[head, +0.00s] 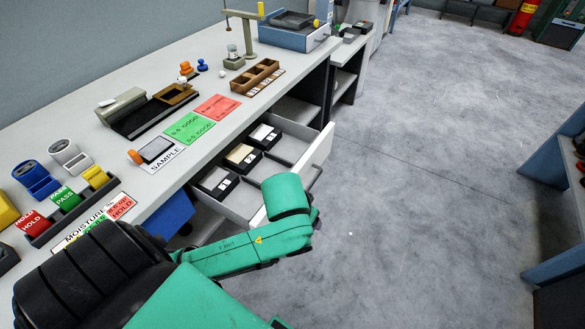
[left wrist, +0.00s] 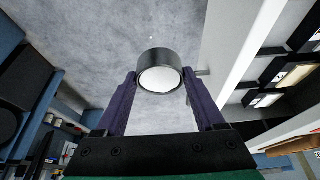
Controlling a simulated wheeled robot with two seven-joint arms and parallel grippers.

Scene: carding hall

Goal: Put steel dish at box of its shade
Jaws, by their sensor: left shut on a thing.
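In the left wrist view my left gripper (left wrist: 160,76) is shut on the steel dish (left wrist: 158,56), a short dark-grey round cup with a whitish face inside. The dish is over the floor, just outside the front of the open drawer. In the head view my green wrist hides the gripper and dish. The open drawer (head: 318,158) holds three black boxes in a row: the near box (head: 226,190) has a pale greyish fill, the middle box (head: 249,166) a cream one, the far box (head: 272,143) a white one. My right gripper is not in view.
The bench above the drawer carries a green card (head: 189,131), a red card (head: 217,107), a brown wooden tray (head: 258,77) and a scale-like device (head: 130,108). A blue rack (head: 555,265) stands at the right. The floor between is clear.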

